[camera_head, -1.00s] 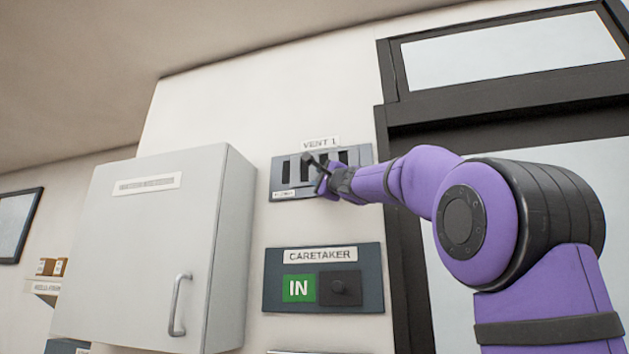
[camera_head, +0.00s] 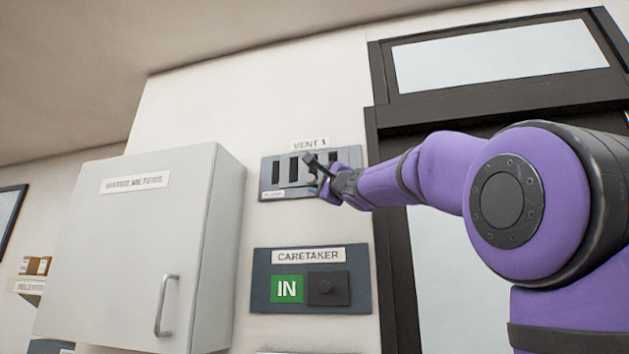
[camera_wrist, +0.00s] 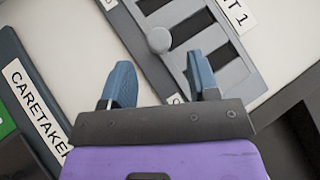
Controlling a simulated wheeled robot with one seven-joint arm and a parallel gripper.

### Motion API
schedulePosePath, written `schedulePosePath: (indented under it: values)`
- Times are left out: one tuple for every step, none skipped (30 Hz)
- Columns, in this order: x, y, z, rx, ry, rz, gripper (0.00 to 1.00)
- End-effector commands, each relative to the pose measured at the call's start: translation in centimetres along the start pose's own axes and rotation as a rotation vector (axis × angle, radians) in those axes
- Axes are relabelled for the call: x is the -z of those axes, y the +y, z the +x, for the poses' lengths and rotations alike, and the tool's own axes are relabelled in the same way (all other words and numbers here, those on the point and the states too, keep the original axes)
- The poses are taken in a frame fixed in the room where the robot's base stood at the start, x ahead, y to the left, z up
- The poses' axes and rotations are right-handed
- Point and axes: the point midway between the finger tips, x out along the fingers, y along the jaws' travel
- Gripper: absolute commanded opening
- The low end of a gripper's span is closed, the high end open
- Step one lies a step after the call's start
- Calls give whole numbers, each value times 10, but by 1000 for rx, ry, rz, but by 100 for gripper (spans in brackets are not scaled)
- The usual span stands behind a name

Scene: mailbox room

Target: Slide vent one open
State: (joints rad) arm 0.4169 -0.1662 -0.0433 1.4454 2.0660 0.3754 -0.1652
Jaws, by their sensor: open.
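Vent one is a grey wall plate (camera_head: 268,181) with dark vertical slots, under a label reading VENT 1 (camera_head: 310,144). In the wrist view the vent plate (camera_wrist: 254,84) lies tilted, with a round light knob (camera_wrist: 158,39) on it. My gripper (camera_head: 314,171) is in front of the right part of the vent and hides some of its slots. In the wrist view my gripper (camera_wrist: 160,85) has its two blue fingers apart with nothing between them. The knob shows just beyond the gap between the fingertips. I cannot tell whether a finger touches the plate.
A caretaker panel (camera_head: 262,290) with a green IN sign and a dark knob is below the vent. A grey WATER METERS cabinet (camera_head: 125,250) sticks out at left. A dark door frame (camera_head: 385,240) stands at right, behind my arm.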

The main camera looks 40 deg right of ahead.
Motion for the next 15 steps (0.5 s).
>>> schedulePosePath:
  values:
    - [0, -1, -10, 0, 0, -1, 55]
    - [0, -1, -15, 0, 0, -1, 55]
    - [0, -1, -21, 0, 1, 0, 55]
    - [0, -1, -26, 1, 1, 0, 55]
    - [0, 0, -29, 0, 1, 0, 55]
    - [0, -1, -34, 0, 1, -1, 55]
    - [0, -1, -38, 0, 0, -1, 55]
    - [0, 0, -40, 0, 0, -1, 55]
    - [0, 0, -43, -1, 0, -1, 55]
    - [0, 0, -45, 0, 0, -1, 55]
    - [0, 0, -47, 0, 0, -1, 55]
    - [0, 0, -48, 0, 0, -1, 55]
    - [0, 0, -49, 0, 0, 0, 55]
    - [0, 0, -50, 0, 0, 0, 55]
    - [0, 0, -50, -1, 0, 0, 55]
